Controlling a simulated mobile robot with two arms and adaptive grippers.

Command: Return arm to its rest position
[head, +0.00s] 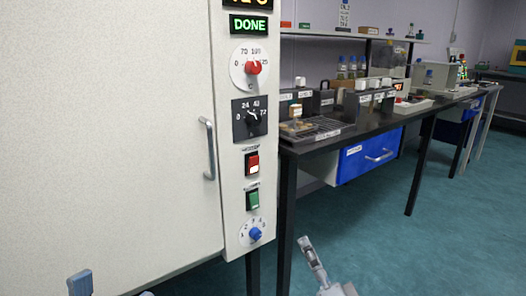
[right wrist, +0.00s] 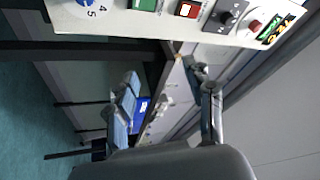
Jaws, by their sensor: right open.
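My right gripper (head: 314,258) shows at the bottom middle of the head view, in front of the floor and to the right of the oven's control panel (head: 243,130). In the right wrist view its two fingers stand apart with nothing between them, so the right gripper (right wrist: 163,82) is open and empty. It touches nothing that I can see. A blue-grey tip of my left gripper (head: 80,284) shows at the bottom left edge, in front of the white oven door (head: 110,130). The rest of the left gripper is out of frame, so its jaws cannot be judged.
The oven door is closed, with a vertical handle (head: 209,150). Its display (head: 249,25) reads DONE. A black bench (head: 330,140) carries a wire rack, grey boxes and bottles. A blue drawer (head: 368,156) hangs beneath. The green floor (head: 385,235) is open at right.

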